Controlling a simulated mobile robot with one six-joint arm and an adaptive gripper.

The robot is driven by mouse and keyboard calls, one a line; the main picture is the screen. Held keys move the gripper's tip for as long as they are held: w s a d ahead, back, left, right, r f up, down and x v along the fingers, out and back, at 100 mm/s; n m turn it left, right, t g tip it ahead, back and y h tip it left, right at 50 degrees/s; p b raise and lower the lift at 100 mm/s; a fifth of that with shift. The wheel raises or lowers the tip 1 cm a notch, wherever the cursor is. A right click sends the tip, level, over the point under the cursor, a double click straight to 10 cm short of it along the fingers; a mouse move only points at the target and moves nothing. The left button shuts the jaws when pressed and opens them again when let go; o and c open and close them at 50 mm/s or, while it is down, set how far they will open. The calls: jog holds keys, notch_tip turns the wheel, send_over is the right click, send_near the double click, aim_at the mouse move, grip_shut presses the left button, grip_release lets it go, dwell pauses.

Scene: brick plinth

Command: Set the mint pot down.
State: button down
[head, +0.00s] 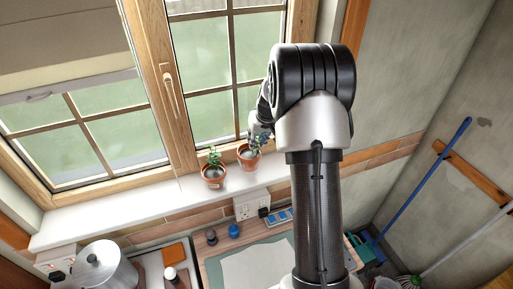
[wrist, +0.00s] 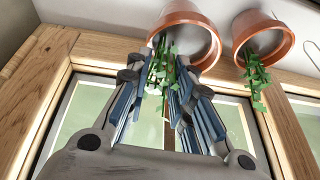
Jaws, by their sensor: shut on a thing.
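The mint pot is a terracotta pot with a green leafy plant (head: 249,158). It hangs in or stands at my gripper (head: 262,132) near the window, over the white sill (head: 120,212). In the wrist view my gripper (wrist: 168,65) is shut on the mint pot (wrist: 190,20), with the fingers around the stems and near the rim. I cannot tell whether its base touches the sill. My arm hides part of the gripper in the head view.
A second terracotta pot with a plant (head: 213,178) stands on the sill just left; it also shows in the wrist view (wrist: 262,42). The window frame (head: 165,85) is close behind. Below are a worktop with a board (head: 258,268) and a metal pot (head: 105,268). The sill further left is clear.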

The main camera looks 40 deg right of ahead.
aim_at(250, 150)
notch_tip(250, 150, down, 4)
jog(key=shift+r, duration=0.1)
jog(key=shift+f, duration=0.2)
jog(key=shift+f, duration=0.15)
jog(key=c, duration=1.4)
grip_release()
